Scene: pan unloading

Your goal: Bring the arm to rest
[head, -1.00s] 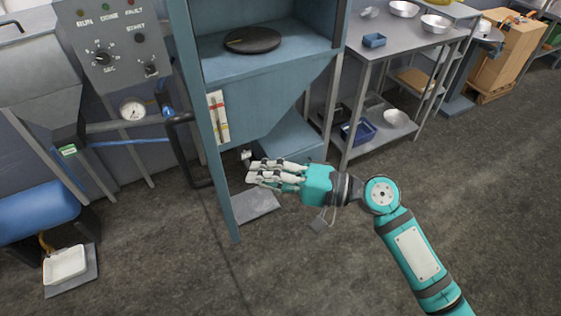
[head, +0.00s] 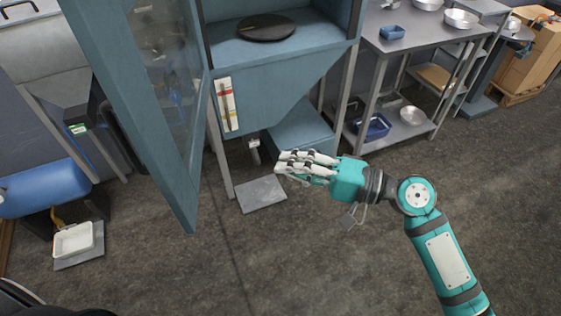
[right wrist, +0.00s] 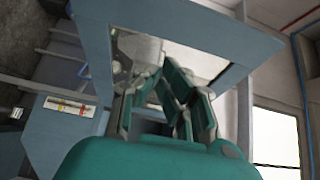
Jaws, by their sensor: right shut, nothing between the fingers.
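My right arm reaches in from the lower right of the head view. Its gripper (head: 280,163) is shut and empty, in open air in front of the blue cabinet (head: 270,75) and apart from it. In the right wrist view the fingers (right wrist: 165,88) are drawn together, with nothing between them. The cabinet's glazed door (head: 155,100) stands open on the left, apart from the gripper. A dark round pan (head: 266,27) lies on the cabinet's shelf. My left gripper does not show.
A steel table (head: 420,42) with bowls and blue bins stands at the back right. A white tray (head: 73,240) lies on the floor at the left, near a blue cylinder (head: 40,188). A grey plate (head: 261,194) lies below the cabinet. The floor in front is clear.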

